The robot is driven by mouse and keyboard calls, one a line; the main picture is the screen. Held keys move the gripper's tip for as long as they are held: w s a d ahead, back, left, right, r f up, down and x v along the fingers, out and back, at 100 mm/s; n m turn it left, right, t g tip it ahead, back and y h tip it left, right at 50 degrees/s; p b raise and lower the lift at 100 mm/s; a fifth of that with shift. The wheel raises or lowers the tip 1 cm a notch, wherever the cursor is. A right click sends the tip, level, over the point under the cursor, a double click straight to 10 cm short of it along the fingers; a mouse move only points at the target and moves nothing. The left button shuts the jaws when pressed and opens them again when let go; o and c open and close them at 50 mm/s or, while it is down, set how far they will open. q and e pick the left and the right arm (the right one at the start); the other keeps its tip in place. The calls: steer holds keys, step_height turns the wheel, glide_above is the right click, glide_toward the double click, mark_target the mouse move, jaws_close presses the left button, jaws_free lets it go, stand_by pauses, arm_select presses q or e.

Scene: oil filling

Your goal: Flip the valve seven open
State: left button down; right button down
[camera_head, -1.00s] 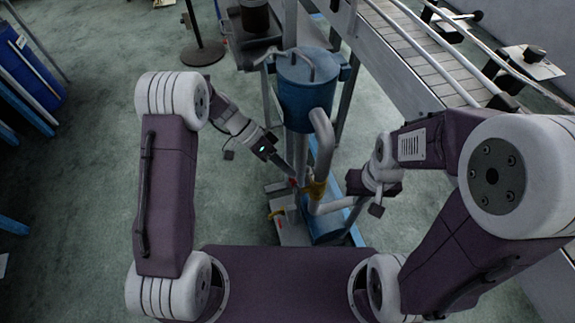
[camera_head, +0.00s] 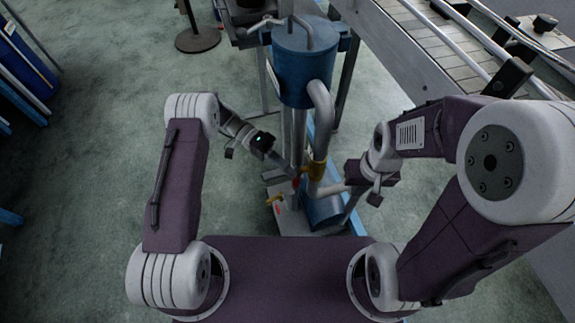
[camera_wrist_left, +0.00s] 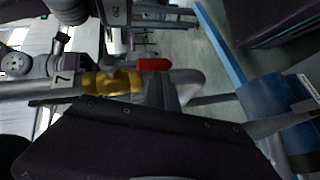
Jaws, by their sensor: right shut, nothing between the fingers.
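Valve seven shows in the left wrist view as a yellow valve body (camera_wrist_left: 112,82) with a red handle (camera_wrist_left: 152,64), beside a tag (camera_wrist_left: 62,79) reading 7. The red handle lies along the pipe's direction in that view. In the head view a small red spot (camera_head: 296,183) shows on the pipework, beside a yellow fitting (camera_head: 317,170). My left gripper (camera_head: 290,172) reaches down to that red spot; its fingertips are too small and dark to tell apart. My right gripper (camera_head: 374,198) is shut and empty, to the right of the pipework.
A blue tank (camera_head: 303,65) with a bent grey pipe (camera_head: 323,110) stands above the valves. Another yellow handle (camera_head: 275,199) sits lower left. A conveyor (camera_head: 425,50) runs at the upper right. A round-based post (camera_head: 201,40) stands at the back left.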

arm_select(q)
steer(key=shift+s+f, duration=0.25)
steer(key=shift+s, duration=0.05)
arm_select(e)
steer(key=shift+s, duration=0.1)
arm_select(q)
steer(key=shift+s+f, duration=0.15)
steer(key=shift+f, duration=0.1)
steer(key=shift+d, duration=0.1)
arm_select(e)
steer(key=shift+f, duration=0.1)
